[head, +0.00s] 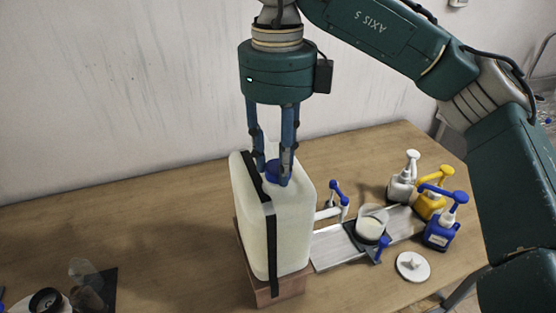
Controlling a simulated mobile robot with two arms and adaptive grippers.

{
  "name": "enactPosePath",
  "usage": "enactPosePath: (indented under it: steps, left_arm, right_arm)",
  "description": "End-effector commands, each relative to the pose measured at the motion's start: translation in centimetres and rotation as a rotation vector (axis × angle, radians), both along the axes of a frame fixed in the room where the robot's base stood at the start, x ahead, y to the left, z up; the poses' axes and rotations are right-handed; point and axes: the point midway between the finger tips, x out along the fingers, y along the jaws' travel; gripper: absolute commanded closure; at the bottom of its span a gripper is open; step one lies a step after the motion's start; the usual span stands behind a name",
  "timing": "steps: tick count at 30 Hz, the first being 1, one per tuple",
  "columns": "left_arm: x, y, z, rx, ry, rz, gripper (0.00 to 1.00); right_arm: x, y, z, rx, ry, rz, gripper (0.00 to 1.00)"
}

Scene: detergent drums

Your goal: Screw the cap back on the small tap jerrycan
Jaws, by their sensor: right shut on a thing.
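The white tap jerrycan (293,235) stands upright near the middle of the head view, with a black strap down its side. A blue cap (273,176) sits at the mouth on its top. My right gripper (272,170) points straight down over it, its two blue fingers shut on the cap from both sides. How far the cap is threaded cannot be told, as the fingers partly cover it. A tap with a blue handle (338,195) sticks out from the right of the jerrycan. My left gripper is not in view.
The jerrycan rests on a brown block (283,290). To its right, a clear cup (371,222) of pale liquid stands on a dark pad. Beyond are white (402,185), yellow (430,205) and blue (441,232) pump bottles. A white round lid (412,266) lies near the front edge.

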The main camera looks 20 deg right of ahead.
Motion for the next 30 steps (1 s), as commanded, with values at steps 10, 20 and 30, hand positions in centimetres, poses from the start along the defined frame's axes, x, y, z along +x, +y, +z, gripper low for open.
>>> enactPosePath:
  steps: [10, 20, 30]
  left_arm:
    - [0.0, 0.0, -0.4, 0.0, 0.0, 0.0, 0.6]
    - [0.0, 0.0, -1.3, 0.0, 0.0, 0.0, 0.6]
    - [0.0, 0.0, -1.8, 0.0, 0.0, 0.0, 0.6]
  right_arm:
    - [-0.1, 0.0, -0.3, -0.002, 0.005, -0.159, 0.97]
    - [-0.1, 0.0, -0.5, -0.002, 0.005, -0.378, 0.97]
    - [-0.1, 0.0, -0.4, -0.004, 0.005, -0.659, 0.97]
